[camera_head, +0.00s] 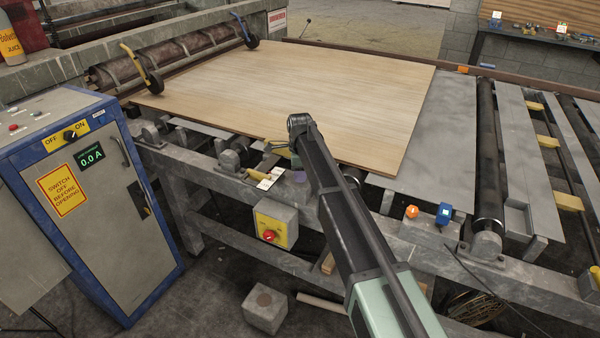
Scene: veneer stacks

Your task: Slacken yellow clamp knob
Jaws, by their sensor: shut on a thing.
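The yellow clamp (130,55) is a bent yellow lever at the left, by the veneer sheet's edge and the dark roller. Its black round knob (155,83) sits at the lower end, close to the sheet's left corner. My arm reaches in from the bottom right. My gripper (281,149) is at the sheet's front edge, right of the yellow clamp and well apart from it. The wrist partly hides the jaws. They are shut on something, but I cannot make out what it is.
A similar blue clamp (238,22) stands at the roller's far end. The veneer sheet (330,85) covers the middle of the machine. A blue-edged control cabinet (120,230) stands at the left front. A yellow switch box (275,225) hangs below the front rail.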

